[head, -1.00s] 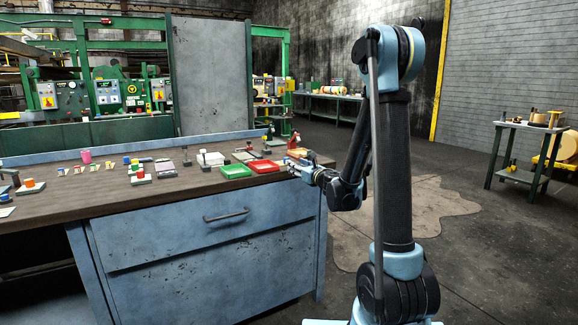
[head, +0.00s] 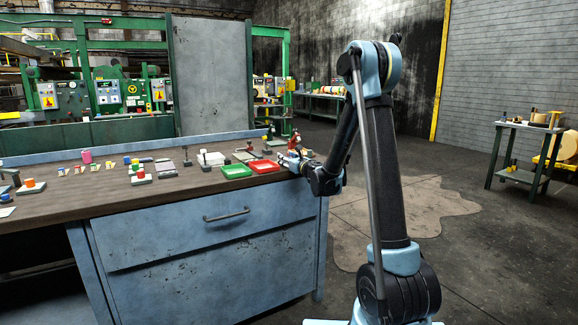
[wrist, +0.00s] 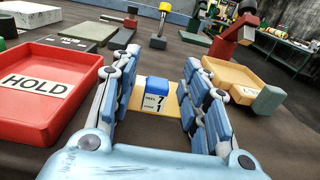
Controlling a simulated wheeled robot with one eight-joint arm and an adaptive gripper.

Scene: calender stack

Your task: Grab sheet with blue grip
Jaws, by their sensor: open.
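The sheet with the blue grip (wrist: 157,86) lies on the bench straight ahead in the wrist view. It has a blue block on top, a white label reading "REEL 7" and "1", and a tan base. My gripper (wrist: 157,75) is open, with its two blue-grey fingers on either side of the blue grip and a gap on both sides. In the head view my gripper (head: 290,160) is low over the bench's right end, and the sheet cannot be made out there.
A red tray (wrist: 85,110) marked HOLD stands close to the left finger. A tan tray with a grey-green block (wrist: 268,99) and a red upright tool (wrist: 233,38) stand to the right. A green tray (head: 236,170) lies left of the red one on the bench (head: 120,200).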

